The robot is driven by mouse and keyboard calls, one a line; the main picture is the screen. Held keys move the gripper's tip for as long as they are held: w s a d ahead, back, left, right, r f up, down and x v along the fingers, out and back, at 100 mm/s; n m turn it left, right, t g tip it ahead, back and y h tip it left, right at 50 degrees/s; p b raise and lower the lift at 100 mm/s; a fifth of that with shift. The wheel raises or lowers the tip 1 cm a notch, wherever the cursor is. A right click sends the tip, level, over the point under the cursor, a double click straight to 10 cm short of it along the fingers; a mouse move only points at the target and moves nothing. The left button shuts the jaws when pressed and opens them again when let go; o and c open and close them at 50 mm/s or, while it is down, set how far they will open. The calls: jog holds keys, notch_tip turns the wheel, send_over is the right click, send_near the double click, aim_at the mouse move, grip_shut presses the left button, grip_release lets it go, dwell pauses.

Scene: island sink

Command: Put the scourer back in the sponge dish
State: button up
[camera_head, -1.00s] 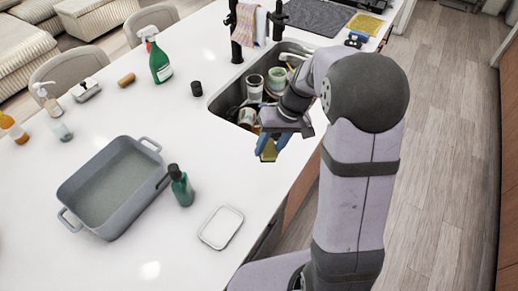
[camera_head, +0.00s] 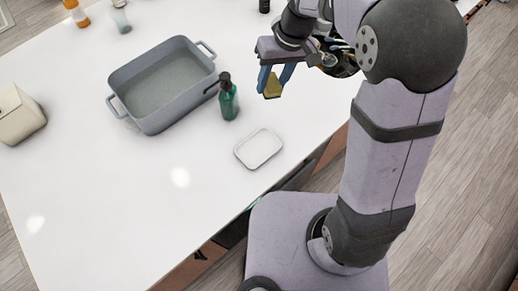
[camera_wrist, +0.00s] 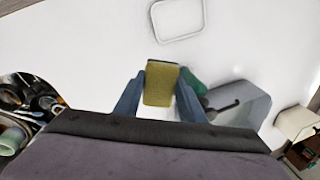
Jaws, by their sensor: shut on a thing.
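The scourer (camera_head: 272,88), yellow with a thin green edge, is held between the two blue fingers of my gripper (camera_head: 275,80). In the wrist view the scourer (camera_wrist: 160,86) sits between the fingertips, and my gripper (camera_wrist: 158,92) is shut on it. The sponge dish (camera_head: 259,149) is a shallow white rectangular tray with a rounded rim, lying empty on the white counter near its front edge. It also shows at the top of the wrist view (camera_wrist: 178,38). My gripper is above the counter, apart from the dish and behind it in the head view.
A green pump bottle (camera_head: 228,100) stands between my gripper and the grey roasting pan (camera_head: 150,125). The cluttered sink (camera_wrist: 22,105) is at the left of the wrist view. The counter around the dish is clear.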

jog(key=s+a+n+b, duration=0.1)
jog(key=s+a+n, duration=0.1)
jog(key=s+a, duration=0.3)
jog(key=n+h+b, duration=0.2)
jog(key=n, duration=0.1)
send_over(260, 150)
notch_tip(260, 150, down, 4)
jog(key=shift+a, duration=0.1)
jog(key=shift+f+p, duration=0.85)
jog(key=shift+f, duration=4.1)
jog(key=shift+f, duration=0.15)
